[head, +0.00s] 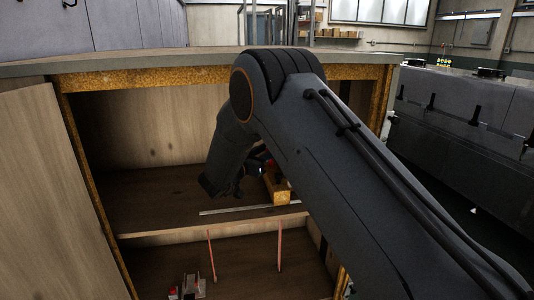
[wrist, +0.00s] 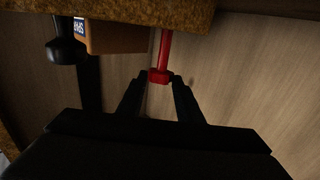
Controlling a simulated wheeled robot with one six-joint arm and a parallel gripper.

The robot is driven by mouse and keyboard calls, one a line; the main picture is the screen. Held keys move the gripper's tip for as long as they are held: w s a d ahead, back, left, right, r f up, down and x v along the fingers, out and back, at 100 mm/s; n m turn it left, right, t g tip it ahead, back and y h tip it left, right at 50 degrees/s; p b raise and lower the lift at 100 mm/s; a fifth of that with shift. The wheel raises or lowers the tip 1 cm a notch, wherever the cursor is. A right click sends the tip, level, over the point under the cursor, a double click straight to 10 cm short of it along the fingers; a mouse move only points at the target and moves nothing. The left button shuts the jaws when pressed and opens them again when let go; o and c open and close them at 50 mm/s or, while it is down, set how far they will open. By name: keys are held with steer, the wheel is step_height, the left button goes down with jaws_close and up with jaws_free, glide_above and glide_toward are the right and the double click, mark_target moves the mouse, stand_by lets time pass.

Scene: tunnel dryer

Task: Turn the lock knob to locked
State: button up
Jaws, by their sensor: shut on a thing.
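A red piece (wrist: 164,48) with a stem and a wider block at its end shows at the top middle of the wrist view. It looks like the lock knob, though no lock marking is legible. My gripper (wrist: 158,80) is shut on the block end, with one dark fingertip on each side. The stem runs up toward a rough brown edge. In the head view my own arm covers most of the gripper, and I cannot make out how the knob is turned.
An orange-brown box with a blue label (wrist: 112,38) and a black rounded part (wrist: 62,50) are left of the knob. In the head view, the open wooden cabinet (head: 150,232) has a shelf, and small red-and-grey items (head: 188,287) sit low inside. A grey machine (head: 455,125) stands at right.

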steer(key=o, duration=1)
steer(key=shift+o, duration=0.2)
steer(key=b+v, duration=0.2)
steer(key=v, duration=0.5)
steer(key=shift+s+a, duration=0.2)
steer(key=shift+s, duration=0.1)
